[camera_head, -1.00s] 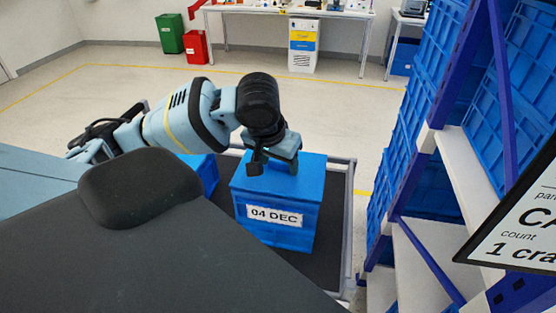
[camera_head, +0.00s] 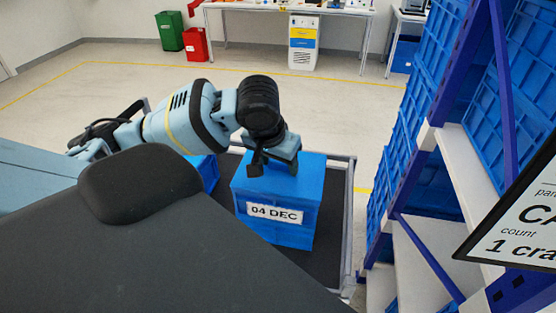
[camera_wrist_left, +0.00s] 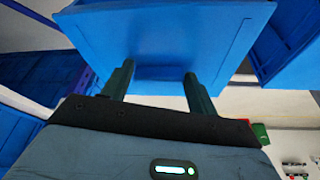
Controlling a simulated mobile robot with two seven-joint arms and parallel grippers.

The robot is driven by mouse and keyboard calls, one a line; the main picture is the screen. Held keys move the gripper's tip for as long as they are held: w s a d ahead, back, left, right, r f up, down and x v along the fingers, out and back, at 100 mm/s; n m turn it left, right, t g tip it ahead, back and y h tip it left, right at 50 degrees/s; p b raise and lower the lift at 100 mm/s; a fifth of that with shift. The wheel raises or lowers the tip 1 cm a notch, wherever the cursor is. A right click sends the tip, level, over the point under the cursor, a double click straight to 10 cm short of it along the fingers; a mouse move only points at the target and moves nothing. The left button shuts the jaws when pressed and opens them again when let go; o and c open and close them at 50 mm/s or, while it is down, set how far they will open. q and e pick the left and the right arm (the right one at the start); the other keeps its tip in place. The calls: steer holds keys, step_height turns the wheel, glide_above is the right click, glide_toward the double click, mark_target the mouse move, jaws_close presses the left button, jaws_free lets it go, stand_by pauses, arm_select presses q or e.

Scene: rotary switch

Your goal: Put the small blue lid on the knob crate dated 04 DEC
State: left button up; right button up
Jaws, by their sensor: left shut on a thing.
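The blue knob crate labelled 04 DEC (camera_head: 275,213) stands upright on a dark cart top in the head view. Its top is covered by a flat blue surface, which looks like the small blue lid (camera_head: 309,169); the seam is too small to make out. My left gripper (camera_head: 272,168) points down at this top and is shut on the lid. My right gripper is in neither view.
Another blue crate (camera_head: 208,171) stands to the left, partly hidden by my left arm. The cart (camera_head: 330,250) has a metal rail at its right side. A rack with blue crates (camera_head: 408,120) and a sign (camera_head: 520,215) stand at the right.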

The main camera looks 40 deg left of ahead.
arm_select(q)
steer(key=o, duration=1.7)
steer(key=shift+c, duration=0.2)
steer(key=v, duration=0.7)
steer(key=shift+r, duration=0.35)
steer(key=shift+s, duration=0.1)
